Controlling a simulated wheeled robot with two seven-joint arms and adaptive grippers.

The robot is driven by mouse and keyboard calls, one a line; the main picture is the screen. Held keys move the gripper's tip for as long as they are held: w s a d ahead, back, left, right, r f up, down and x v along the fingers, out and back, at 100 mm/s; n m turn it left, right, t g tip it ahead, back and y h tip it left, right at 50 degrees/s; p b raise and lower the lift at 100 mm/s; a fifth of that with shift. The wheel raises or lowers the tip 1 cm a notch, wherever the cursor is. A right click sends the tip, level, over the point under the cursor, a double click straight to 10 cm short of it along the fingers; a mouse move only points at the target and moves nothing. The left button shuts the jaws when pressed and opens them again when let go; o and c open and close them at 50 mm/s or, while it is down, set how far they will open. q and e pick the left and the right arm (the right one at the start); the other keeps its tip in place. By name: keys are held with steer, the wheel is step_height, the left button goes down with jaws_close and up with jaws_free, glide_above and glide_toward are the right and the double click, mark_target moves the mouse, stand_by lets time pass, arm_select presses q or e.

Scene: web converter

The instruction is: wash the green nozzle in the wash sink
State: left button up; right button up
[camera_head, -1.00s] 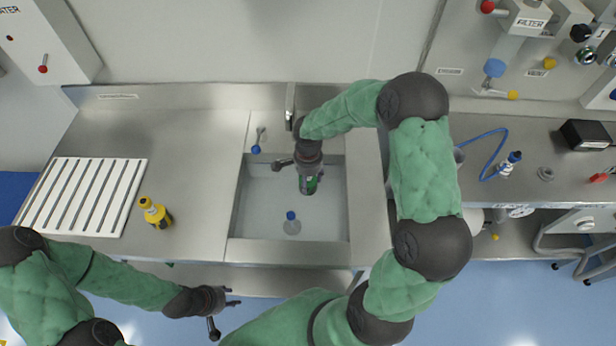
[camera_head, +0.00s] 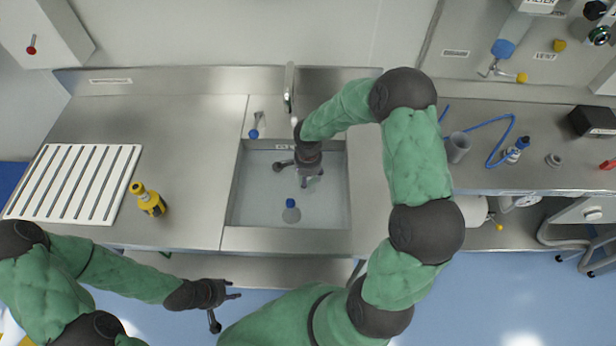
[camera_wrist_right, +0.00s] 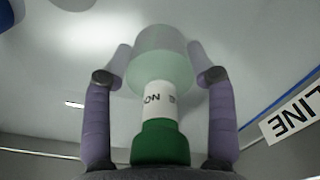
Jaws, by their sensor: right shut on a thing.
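The green nozzle (camera_wrist_right: 160,140) fills the middle of the right wrist view. It has a dark green base, a white band with black lettering and a pale, translucent green wider end. The two fingers of my right gripper (camera_wrist_right: 160,76) close on this pale end from both sides. In the head view my right gripper (camera_head: 311,178) is over the wash sink (camera_head: 240,190), in its upper right part; the nozzle is hidden there. My left gripper (camera_head: 234,289) is empty, with its fingers apart, in front of the counter's front edge.
A yellow bottle (camera_head: 150,202) and a white slatted rack (camera_head: 75,182) are left. The counter between them and the sink is clear.

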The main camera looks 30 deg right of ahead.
steer(key=shift+f, duration=0.2)
steer(key=shift+s+d+b, duration=0.25)
steer(key=shift+s+d, duration=0.2)
steer(key=shift+d, duration=0.3)
steer(key=shift+s+d+b, duration=0.2)
steer(key=shift+s+d, duration=0.25)
steer(key=shift+d, duration=0.25)
steer(key=shift+w+a+b, duration=0.5)
steer(key=shift+w+a, duration=0.1)
steer(key=shift+a, duration=0.35)
steer(key=shift+w+a+b, duration=0.4)
steer(key=shift+w+a, duration=0.25)
steer(key=shift+a, duration=0.35)
steer(key=shift+w+a+b, duration=0.4)
steer(key=shift+w+a, duration=0.2)
steer(key=shift+a, duration=0.4)
steer(key=shift+s+d, duration=0.6)
steer(key=shift+d, duration=0.4)
steer(key=shift+s+d, duration=0.65)
steer(key=shift+d, duration=0.35)
steer(key=shift+s+d, duration=0.6)
steer(key=shift+d, duration=0.4)
steer(key=shift+w+a+b, duration=0.45)
steer(key=shift+w+a, duration=0.05)
steer(key=shift+a, duration=0.3)
steer(key=shift+w+a+b, duration=0.45)
steer(key=shift+a, duration=0.3)
steer(key=shift+r, duration=0.1)
